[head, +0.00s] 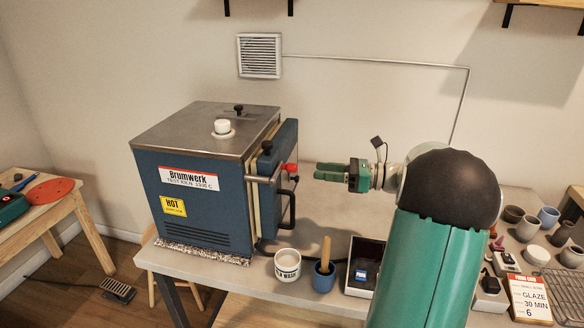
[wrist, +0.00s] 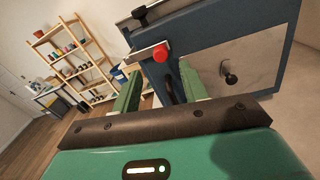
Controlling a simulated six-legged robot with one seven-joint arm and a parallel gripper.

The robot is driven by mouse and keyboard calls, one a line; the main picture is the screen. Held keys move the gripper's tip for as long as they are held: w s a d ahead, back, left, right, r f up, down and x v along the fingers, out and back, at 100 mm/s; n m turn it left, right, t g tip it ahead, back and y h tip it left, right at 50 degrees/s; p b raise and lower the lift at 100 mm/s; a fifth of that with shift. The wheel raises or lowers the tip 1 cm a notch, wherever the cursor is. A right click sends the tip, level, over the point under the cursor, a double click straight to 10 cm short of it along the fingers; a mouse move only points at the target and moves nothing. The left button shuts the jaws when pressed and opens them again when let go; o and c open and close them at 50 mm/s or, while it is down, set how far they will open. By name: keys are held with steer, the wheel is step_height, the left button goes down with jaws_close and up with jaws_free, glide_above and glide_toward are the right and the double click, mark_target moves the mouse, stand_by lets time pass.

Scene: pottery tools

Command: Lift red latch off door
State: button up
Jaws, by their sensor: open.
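The red latch knob (head: 291,168) sits on a metal bar at the near right edge of the kiln door (head: 280,190). The blue kiln (head: 205,175) stands on the table, and its door appears shut or nearly so. In the wrist view the red knob (wrist: 160,52) is ahead, beyond and between the fingertips. My gripper (head: 318,171) is level with the knob, just to its right, with a small gap between. In the wrist view my gripper (wrist: 165,80) has its two green fingers apart with nothing between them.
A black door handle (head: 289,207) sits below the knob. Several cups stand at the right.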

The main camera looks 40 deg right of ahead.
mark_target(295, 172)
steer(key=x, duration=0.8)
steer(key=shift+w, duration=0.1)
steer(key=shift+f, duration=0.1)
jaws_close()
